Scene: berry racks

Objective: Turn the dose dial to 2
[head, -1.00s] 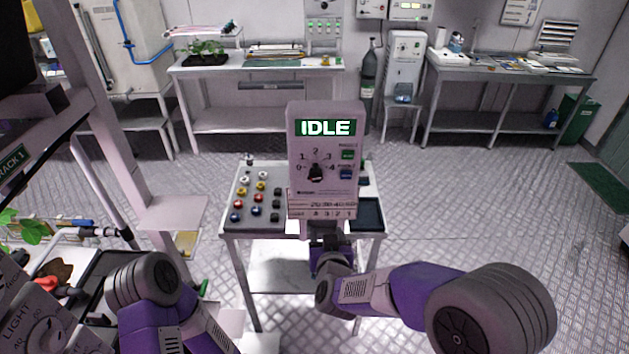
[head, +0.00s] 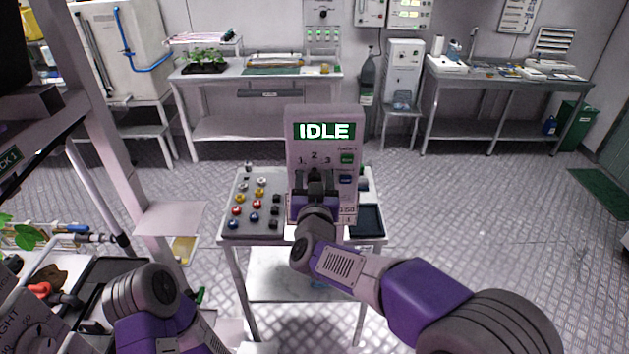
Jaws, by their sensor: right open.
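The dose panel (head: 324,113) is an upright pale box at the back of the small cart, with a green display reading IDLE (head: 324,131). The numbers 1, 2 and 3 show in an arc below the display. My right gripper (head: 315,178) is open, with its dark fingers in front of the panel at the dose dial. The gripper hides most or all of the dial, so its pointer setting and any contact with the fingers cannot be told. My left arm shows at the lower left, but its gripper is out of view.
The cart (head: 228,236) carries several coloured knobs or buttons (head: 255,205) left of the panel and a dark tray (head: 369,222) on its right. A green button (head: 347,159) and a blue button (head: 346,180) sit on the panel's right side. A rack stands at the left.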

